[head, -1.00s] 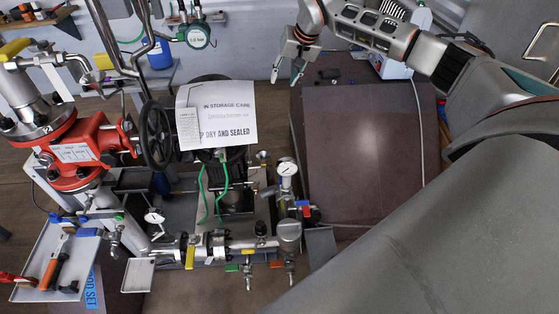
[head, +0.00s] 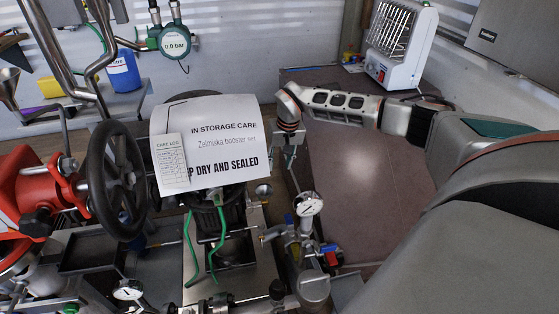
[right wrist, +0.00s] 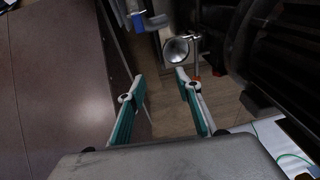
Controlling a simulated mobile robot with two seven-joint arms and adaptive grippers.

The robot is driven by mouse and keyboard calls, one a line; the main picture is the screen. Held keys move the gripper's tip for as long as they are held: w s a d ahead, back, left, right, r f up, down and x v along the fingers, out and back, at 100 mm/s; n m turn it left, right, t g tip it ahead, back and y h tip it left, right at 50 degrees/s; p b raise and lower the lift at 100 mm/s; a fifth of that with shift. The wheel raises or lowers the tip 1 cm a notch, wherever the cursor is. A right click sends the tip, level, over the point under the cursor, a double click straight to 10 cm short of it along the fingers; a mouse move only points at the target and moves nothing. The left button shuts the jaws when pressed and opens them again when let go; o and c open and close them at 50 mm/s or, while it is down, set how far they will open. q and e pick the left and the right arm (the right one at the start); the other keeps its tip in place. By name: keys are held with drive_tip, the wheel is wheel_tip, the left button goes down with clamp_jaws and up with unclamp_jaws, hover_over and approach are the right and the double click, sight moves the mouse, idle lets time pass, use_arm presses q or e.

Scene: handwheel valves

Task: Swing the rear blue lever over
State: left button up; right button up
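A small blue lever (head: 289,220) stands on the pipework just left of the pressure gauge, farther back than a second blue handle (head: 328,248) beside a red part. In the right wrist view a blue lever (right wrist: 137,20) shows at the top, beyond the fingertips; I cannot tell which of the two it is. My right gripper (head: 291,163) points down above and behind the gauge, apart from the levers. In the right wrist view its two green-sided fingers (right wrist: 160,80) are spread with nothing between them. My left gripper is not in view.
The pressure gauge (head: 308,204) stands close to the rear lever. A small flared cup (head: 263,190) is to its left, below the paper notice (head: 210,145). A dark brown tabletop (head: 370,180) lies right, with a heater (head: 402,45) at its back. A black handwheel (head: 117,180) is left.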

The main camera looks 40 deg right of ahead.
use_arm(q)
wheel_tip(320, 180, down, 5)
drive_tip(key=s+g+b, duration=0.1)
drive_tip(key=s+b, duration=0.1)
drive_tip(key=b, duration=0.2)
use_arm(e)
drive_tip(key=g, duration=0.2)
approach(289, 219)
drive_tip(key=shift+w+f, duration=0.15)
drive_tip(key=shift+w, duration=0.1)
drive_tip(key=f+b, duration=0.2)
drive_tip(key=f, duration=0.2)
drive_tip(key=f+b, duration=0.2)
drive_tip(key=f, duration=0.3)
drive_tip(key=shift+s, duration=0.2)
drive_tip(key=shift+w+r, duration=0.15)
drive_tip(key=shift+r, duration=0.1)
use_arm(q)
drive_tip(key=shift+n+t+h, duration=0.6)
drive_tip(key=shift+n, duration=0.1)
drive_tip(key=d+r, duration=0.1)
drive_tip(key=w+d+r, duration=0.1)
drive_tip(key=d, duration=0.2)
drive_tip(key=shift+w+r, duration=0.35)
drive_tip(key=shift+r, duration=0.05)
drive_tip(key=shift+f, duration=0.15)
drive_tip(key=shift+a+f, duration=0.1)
use_arm(e)
drive_tip(key=c, duration=0.9)
drive_tip(key=shift+o, duration=0.2)
